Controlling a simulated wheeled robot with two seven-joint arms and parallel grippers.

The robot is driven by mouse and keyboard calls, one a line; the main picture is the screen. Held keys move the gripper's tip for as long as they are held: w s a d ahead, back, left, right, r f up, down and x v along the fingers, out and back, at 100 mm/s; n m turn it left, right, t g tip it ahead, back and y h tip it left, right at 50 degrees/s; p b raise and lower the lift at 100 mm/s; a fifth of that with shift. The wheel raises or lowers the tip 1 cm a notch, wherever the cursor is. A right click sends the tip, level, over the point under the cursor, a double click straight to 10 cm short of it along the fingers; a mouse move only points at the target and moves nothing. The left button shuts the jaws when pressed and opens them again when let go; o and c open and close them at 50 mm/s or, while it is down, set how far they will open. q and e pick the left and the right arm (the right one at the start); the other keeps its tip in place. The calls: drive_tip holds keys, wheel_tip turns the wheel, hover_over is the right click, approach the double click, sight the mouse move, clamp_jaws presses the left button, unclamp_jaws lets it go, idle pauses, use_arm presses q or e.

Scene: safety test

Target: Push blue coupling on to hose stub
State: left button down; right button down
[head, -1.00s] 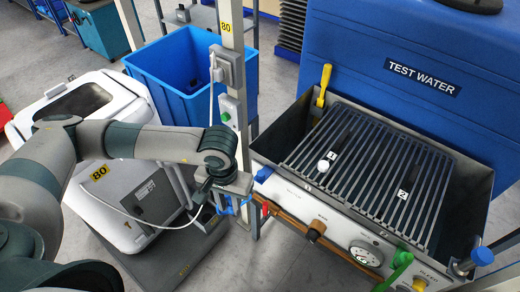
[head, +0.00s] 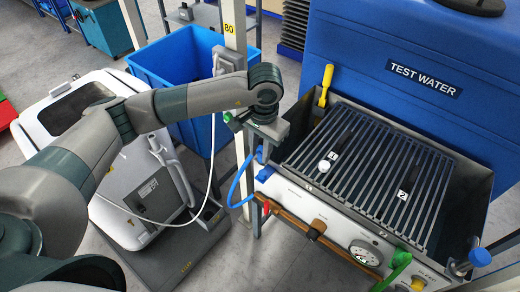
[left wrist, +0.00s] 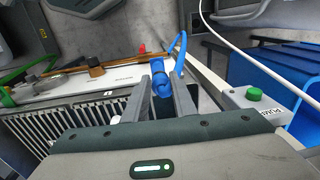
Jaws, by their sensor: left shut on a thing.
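My left gripper (head: 265,149) is at the left corner of the grill basin, its fingers pointing down. It is shut on the blue coupling (left wrist: 160,84), which shows between the two fingers in the left wrist view. A blue hose (head: 234,186) loops down to the left of the gripper; it also shows in the left wrist view (left wrist: 181,50). The blue hose stub (head: 263,174) is at the basin's left corner, just below the fingers. I cannot tell whether coupling and stub touch. My right gripper is not in view.
The basin with its dark grating (head: 365,165) is to the right, with a gauge (head: 365,253) on its front panel. A post (head: 235,40) with a green button stands close beside the gripper. A white cable (head: 211,150) hangs left. A blue bin (head: 175,68) is behind.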

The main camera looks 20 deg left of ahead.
use_arm(q)
drive_tip(key=shift+f, duration=0.15)
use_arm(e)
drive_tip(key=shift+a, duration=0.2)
use_arm(q)
drive_tip(key=shift+f, duration=0.55)
drive_tip(key=shift+f+b, duration=0.7)
drive_tip(key=shift+f, duration=1.55)
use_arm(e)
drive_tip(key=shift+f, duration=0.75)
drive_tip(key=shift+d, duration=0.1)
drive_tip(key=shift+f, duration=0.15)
use_arm(q)
drive_tip(key=shift+b, duration=0.55)
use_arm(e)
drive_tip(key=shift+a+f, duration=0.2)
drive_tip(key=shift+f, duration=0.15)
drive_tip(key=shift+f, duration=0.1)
